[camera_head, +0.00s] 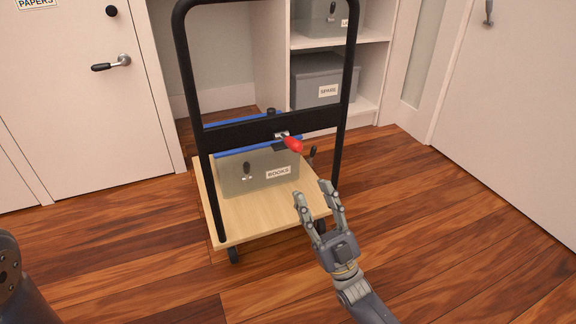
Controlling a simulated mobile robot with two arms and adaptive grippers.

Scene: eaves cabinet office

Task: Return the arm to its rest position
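My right gripper (317,192) is open and empty. Its two grey fingers point up and away, in front of the right front part of the trolley (255,222) in the picture. I cannot tell whether it touches the trolley. The red-handled clamp or lever (291,143) on the trolley's black crossbar is above the fingertips and apart from them. Part of my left arm (14,275) shows at the lower left edge. My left gripper is out of view.
The trolley's black handle frame (190,90) stands upright, and a grey box labelled BOOKS (235,175) sits on its wooden deck. A shelf holds a box labelled SPARE (312,88). White doors stand left and right. Wooden floor (455,240) is clear at right.

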